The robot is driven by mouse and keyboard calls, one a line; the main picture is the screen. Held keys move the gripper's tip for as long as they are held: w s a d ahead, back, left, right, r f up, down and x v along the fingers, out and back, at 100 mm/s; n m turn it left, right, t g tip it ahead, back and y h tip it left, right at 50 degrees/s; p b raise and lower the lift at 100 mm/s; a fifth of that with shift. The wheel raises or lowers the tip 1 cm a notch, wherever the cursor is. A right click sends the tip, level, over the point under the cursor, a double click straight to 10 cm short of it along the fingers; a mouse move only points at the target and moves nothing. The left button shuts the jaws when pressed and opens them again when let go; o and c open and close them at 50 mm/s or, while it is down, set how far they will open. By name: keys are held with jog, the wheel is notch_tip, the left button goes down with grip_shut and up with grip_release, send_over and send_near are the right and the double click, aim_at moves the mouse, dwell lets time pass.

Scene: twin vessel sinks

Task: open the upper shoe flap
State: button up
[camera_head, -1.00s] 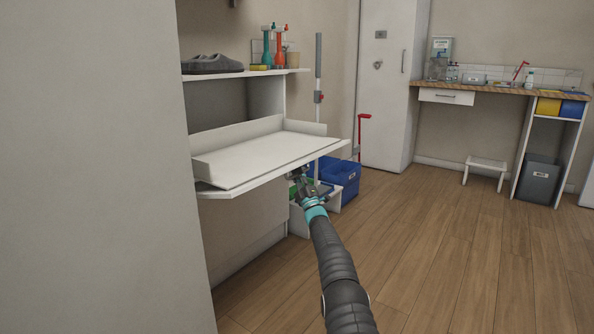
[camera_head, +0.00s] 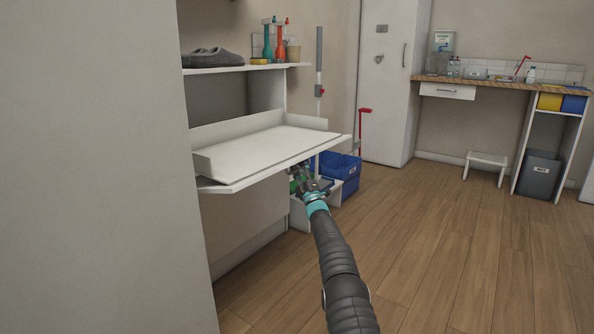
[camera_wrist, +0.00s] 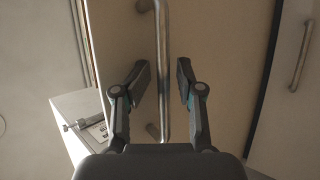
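The upper shoe flap (camera_head: 262,154) of the white cabinet at the left is swung out and down, close to level. Its inner side with a low raised rim faces up. My gripper (camera_head: 303,182) is under the flap's outer right part, partly hidden by it. In the wrist view a metal bar handle (camera_wrist: 163,62) runs up the middle of a pale panel. My gripper's fingers (camera_wrist: 161,76) stand open on either side of the handle, with gaps showing between them and the bar.
Grey shoes (camera_head: 213,58) and spray bottles (camera_head: 273,42) stand on the shelf above the flap. A blue crate (camera_head: 340,172) is just behind my gripper. A second handle (camera_wrist: 301,55) shows at right in the wrist view. The wooden floor (camera_head: 450,240) at right is clear.

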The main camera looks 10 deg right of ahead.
jog(key=shift+s, duration=0.1)
jog(key=v, duration=1.2)
dwell(0.4)
